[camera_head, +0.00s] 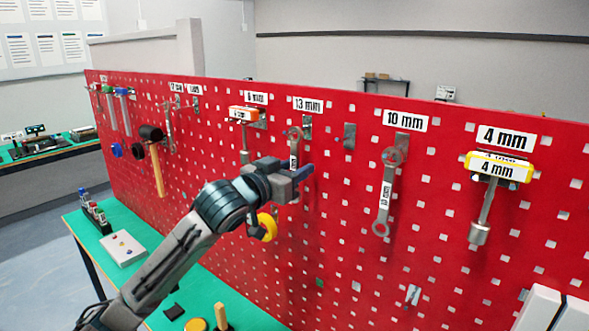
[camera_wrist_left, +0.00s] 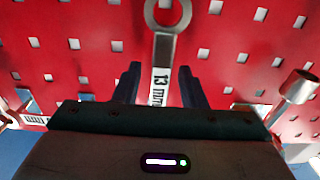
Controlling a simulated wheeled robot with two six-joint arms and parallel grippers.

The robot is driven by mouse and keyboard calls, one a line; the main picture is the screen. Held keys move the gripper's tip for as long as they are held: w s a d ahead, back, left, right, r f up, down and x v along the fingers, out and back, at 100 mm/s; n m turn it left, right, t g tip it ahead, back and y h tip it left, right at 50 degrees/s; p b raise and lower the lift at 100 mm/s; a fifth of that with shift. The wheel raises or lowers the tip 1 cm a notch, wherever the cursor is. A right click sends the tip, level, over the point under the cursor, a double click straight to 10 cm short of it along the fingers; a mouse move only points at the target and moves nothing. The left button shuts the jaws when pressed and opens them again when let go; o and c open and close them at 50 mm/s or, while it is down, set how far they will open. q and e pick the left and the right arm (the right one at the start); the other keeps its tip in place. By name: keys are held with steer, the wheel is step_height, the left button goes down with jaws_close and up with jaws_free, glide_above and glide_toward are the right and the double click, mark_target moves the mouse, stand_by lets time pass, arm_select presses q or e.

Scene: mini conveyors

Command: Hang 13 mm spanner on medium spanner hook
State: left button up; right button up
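The 13 mm spanner (camera_head: 295,136) is grey metal and upright against the red pegboard, ring end up, just below the 13 mm label (camera_head: 307,104). A grey hook plate (camera_head: 307,122) sits under that label, slightly right of the ring; I cannot tell whether the ring is on a hook. My left gripper (camera_head: 303,172) is at the spanner's lower part and hides its lower end in the head view. In the wrist view, the spanner (camera_wrist_left: 162,50) stands between the two fingers, with a gap on each side, so the gripper is open. My right gripper is out of view.
A 10 mm spanner (camera_head: 384,198) hangs to the right, and a 4 mm tool (camera_head: 480,215) farther right. A 6 mm tool (camera_head: 243,140) hangs close on the left. A bare grey plate (camera_head: 349,137) lies between the 13 mm and 10 mm places. A green table (camera_head: 128,214) is below.

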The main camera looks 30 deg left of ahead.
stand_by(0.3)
arm_select(q)
steer(key=s+b, duration=1)
steer(key=b, duration=0.4)
steer(key=shift+s+a, duration=0.35)
steer(key=shift+s, duration=0.05)
stand_by(0.3)
steer(key=shift+f, duration=0.1)
